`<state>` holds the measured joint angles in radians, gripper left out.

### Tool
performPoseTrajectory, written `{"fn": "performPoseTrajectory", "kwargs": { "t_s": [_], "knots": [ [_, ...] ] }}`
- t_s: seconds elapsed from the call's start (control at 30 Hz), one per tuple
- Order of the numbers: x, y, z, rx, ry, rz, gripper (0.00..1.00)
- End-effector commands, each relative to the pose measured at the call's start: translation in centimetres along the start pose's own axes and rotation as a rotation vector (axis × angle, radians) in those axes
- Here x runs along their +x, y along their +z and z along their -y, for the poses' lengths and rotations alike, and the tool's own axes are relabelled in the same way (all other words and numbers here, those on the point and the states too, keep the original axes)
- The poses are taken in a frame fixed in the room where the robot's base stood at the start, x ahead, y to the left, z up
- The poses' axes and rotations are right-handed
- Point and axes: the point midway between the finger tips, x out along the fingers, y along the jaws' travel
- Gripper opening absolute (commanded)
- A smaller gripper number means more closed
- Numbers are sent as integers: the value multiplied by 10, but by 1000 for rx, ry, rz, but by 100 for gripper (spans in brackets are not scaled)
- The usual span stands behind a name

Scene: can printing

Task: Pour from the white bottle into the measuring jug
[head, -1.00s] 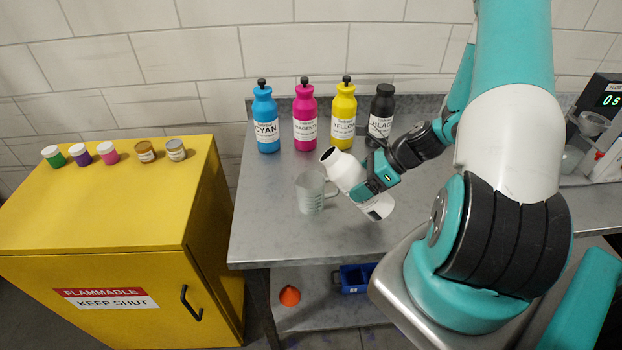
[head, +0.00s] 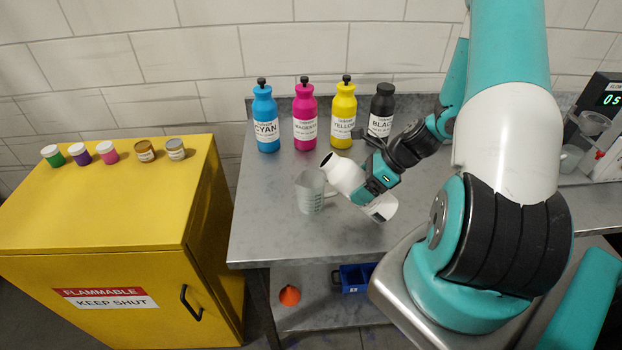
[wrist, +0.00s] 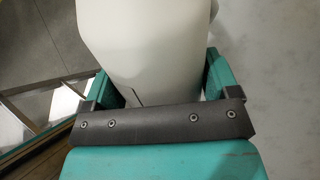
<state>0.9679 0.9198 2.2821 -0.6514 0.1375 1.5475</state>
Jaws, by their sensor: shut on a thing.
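The white bottle (head: 346,174) is held in the air, tilted, with its open dark mouth up and to the left. My gripper (head: 368,189) is shut around the bottle's body. In the wrist view the pale bottle (wrist: 145,45) sits between the two teal fingers (wrist: 155,90). I see no stream of liquid. The jug's contents cannot be made out.
Cyan (head: 266,120), magenta (head: 305,118), yellow (head: 343,115) and black (head: 381,112) bottles stand along the table's back. A device with a display (head: 598,115) is at the right. A yellow cabinet (head: 100,215) with several small jars stands left. The table's front left (head: 270,235) is clear.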

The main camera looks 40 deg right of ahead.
Motion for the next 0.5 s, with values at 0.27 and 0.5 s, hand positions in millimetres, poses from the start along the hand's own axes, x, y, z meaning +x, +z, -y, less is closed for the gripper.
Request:
{"fn": "performPoseTrajectory", "kwargs": {
  "t_s": [0.27, 0.5],
  "knots": [
    [1, -2, 1, 4, -1, -28, 27],
    [-2, -1, 0, 9, -1, -54, 27]
  ]
}}
